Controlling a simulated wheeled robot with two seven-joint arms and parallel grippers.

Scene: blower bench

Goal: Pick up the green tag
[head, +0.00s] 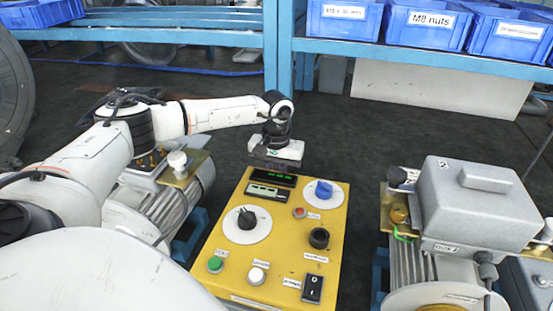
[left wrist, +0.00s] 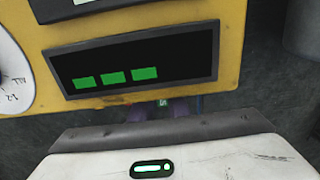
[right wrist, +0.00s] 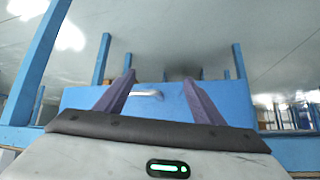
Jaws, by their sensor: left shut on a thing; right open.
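My left gripper (head: 274,156) is over the far edge of the yellow control panel (head: 278,232), beside the display. In the left wrist view its dark fingers (left wrist: 163,106) show just past the panel's edge, close together. A tiny green patch with a pale mark, which looks like the green tag (left wrist: 163,102), sits between them. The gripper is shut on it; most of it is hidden. In the head view the tag cannot be made out. My right gripper (right wrist: 160,78) shows only in the right wrist view, open, with nothing between its fingers.
The panel carries a lit display (left wrist: 130,60), a blue knob (head: 323,190), black knobs and buttons. A motor with a grey box (head: 478,205) stands at right, a green loop (head: 403,235) beside it. Blue bins (head: 428,24) stand on the rear shelf. Floor beyond the panel is clear.

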